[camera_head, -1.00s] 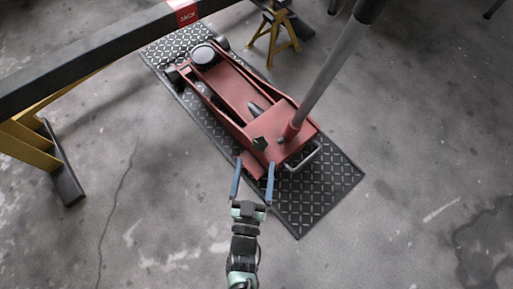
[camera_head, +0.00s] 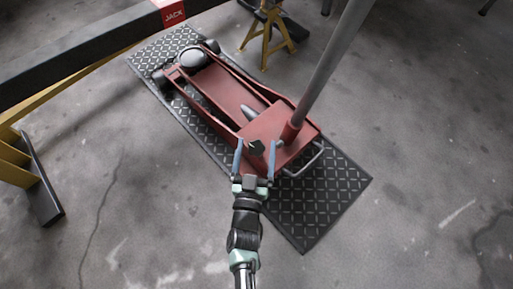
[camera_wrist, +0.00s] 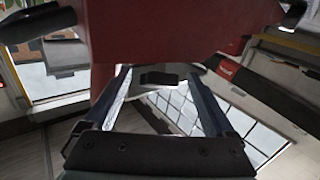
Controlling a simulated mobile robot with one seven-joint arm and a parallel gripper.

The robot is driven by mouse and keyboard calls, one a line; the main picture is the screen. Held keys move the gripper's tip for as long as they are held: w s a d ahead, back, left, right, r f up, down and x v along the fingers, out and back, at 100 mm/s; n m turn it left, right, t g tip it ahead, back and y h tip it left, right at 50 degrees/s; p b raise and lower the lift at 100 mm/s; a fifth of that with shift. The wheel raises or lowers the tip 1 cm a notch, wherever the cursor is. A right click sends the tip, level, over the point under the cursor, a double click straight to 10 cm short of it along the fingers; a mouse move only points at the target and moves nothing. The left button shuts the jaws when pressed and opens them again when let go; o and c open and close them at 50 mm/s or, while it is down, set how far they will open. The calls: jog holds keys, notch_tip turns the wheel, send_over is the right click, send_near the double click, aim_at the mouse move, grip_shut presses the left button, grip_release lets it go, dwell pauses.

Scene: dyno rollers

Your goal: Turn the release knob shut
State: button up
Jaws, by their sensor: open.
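The red floor jack (camera_head: 225,95) lies on a black tread mat, with its grey handle (camera_head: 330,65) rising to the upper right. The release knob (camera_head: 256,147), small and dark, is at the near end of the jack's red body. My gripper (camera_head: 255,143) is open, one blue finger on each side of the knob in the head view. In the wrist view, the dark knob (camera_wrist: 158,79) shows between the two finger tips, below the red jack body (camera_wrist: 160,30). I cannot tell whether either finger touches it.
The tread mat (camera_head: 320,205) extends under and to the near right of the jack. A grey loop bar (camera_head: 305,165) sticks out beside the handle base. A yellow jack stand (camera_head: 268,35) stands behind. A dark beam (camera_head: 80,55) crosses the upper left. The right floor is clear.

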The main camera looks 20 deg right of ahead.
jog(key=shift+w+d, duration=0.25)
jog(key=shift+w, duration=0.2)
jog(key=c, duration=1.4)
jog(key=shift+o, duration=0.2)
